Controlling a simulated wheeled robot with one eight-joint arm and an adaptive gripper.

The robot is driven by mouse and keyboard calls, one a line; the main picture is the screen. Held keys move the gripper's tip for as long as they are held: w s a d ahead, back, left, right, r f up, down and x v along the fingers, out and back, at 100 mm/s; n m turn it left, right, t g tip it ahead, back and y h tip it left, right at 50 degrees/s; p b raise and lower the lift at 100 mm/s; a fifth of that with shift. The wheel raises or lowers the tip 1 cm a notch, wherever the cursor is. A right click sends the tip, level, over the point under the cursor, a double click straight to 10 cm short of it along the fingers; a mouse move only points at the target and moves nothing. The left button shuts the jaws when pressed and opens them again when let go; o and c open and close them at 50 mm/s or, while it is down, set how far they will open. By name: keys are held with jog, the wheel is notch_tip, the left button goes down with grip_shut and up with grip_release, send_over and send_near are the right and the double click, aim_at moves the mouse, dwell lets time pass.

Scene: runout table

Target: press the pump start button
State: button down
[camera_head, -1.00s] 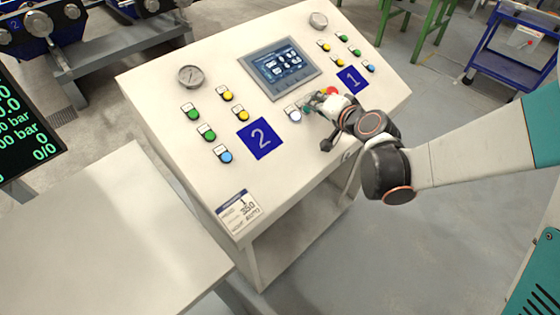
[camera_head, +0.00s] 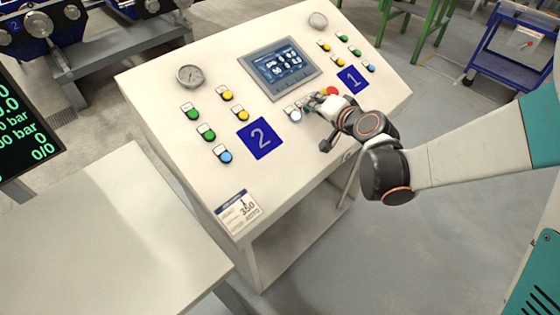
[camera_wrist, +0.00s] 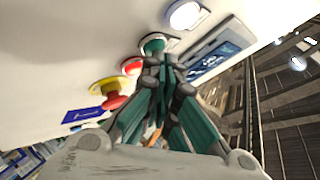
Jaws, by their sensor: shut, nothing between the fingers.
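The sloped white control panel (camera_head: 290,165) carries the buttons. A row near its middle holds a white lit button (camera_head: 294,116), also in the wrist view (camera_wrist: 184,14), a green button (camera_wrist: 152,44), a small red button (camera_wrist: 132,66) and a red mushroom button on a yellow base (camera_wrist: 112,91). In the head view my gripper largely covers this row. My gripper (camera_wrist: 168,60) is shut and empty. Its tips overlap the lower edge of the green button in the wrist view; I cannot tell whether they touch it. No label by this button is readable.
A screen (camera_head: 280,68) lies just behind the button row. Blue plates marked 2 (camera_head: 260,138) and 1 (camera_head: 352,79) flank it, with more coloured buttons and two gauges. A bare grey table (camera_head: 110,225) stands at the left, a blue cart (camera_head: 510,60) at the far right.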

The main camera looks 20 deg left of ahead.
dwell(0.4)
jog(key=shift+s+d+r+p, duration=0.1)
jog(key=shift+d+r+p, duration=0.2)
jog(key=shift+r+p, duration=0.35)
jog(key=shift+r, duration=0.15)
jog(key=r+p, duration=0.1)
jog(key=d+r+p, duration=0.1)
jog(key=r, duration=0.1)
jog(key=s+d+r+p, duration=0.1)
jog(key=r, duration=0.1)
jog(key=shift+d+r, duration=0.15)
dwell(2.6)
